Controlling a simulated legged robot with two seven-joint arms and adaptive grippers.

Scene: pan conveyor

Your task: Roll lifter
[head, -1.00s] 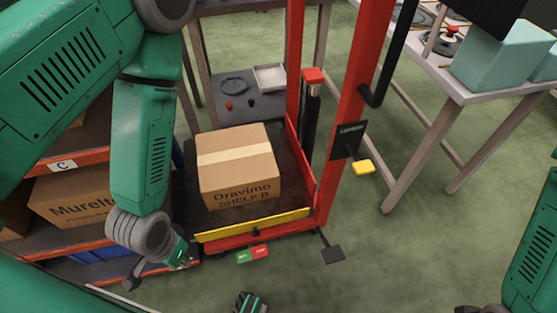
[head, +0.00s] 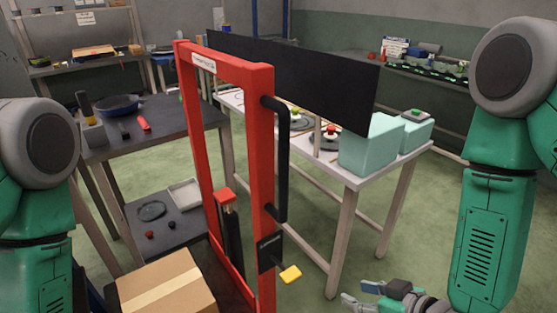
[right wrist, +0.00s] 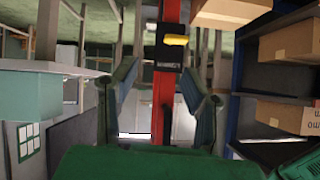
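The red roll lifter (head: 262,180) stands upright at the centre of the head view, with a black side handle (head: 283,160) and a yellow pedal (head: 290,274). A cardboard box (head: 165,290) sits low at its left, cut off by the bottom edge. In the right wrist view, the lifter's red post (right wrist: 165,100) shows beyond and between the fingers. My right gripper (head: 360,293) is low, to the right of the lifter and apart from it. It is open and empty; its spread fingers show in the right wrist view (right wrist: 159,75). My left gripper is out of view.
A white table (head: 350,182) with teal boxes (head: 370,145) stands behind the lifter's right side. A dark table (head: 160,128) with a pan (head: 118,104) stands left. Shelves with boxes (right wrist: 290,45) fill the right wrist view's right side. Green floor is clear right of the lifter.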

